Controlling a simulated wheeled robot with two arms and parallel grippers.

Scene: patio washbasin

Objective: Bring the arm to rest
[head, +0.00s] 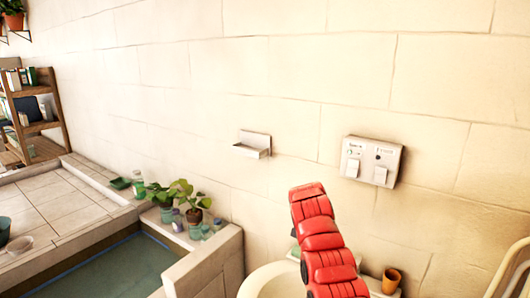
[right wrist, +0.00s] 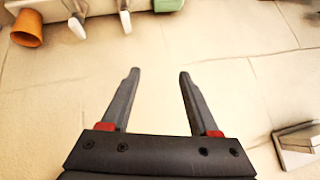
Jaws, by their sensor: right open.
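My right arm, in red segments, rises from the bottom of the head view in front of the pale wall. Its gripper does not show there. In the right wrist view my right gripper (right wrist: 158,73) is open, with two dark fingers apart and nothing between them. The pale block wall (right wrist: 215,40) lies beyond the fingers. My left arm and gripper are not in view.
A white washbasin (head: 262,278) stands behind my arm. An orange pot (head: 391,281) stands to its right; a switch box (head: 373,162) and small shelf (head: 253,145) are on the wall. Potted plants (head: 187,196) and a water trough (head: 120,268) are left.

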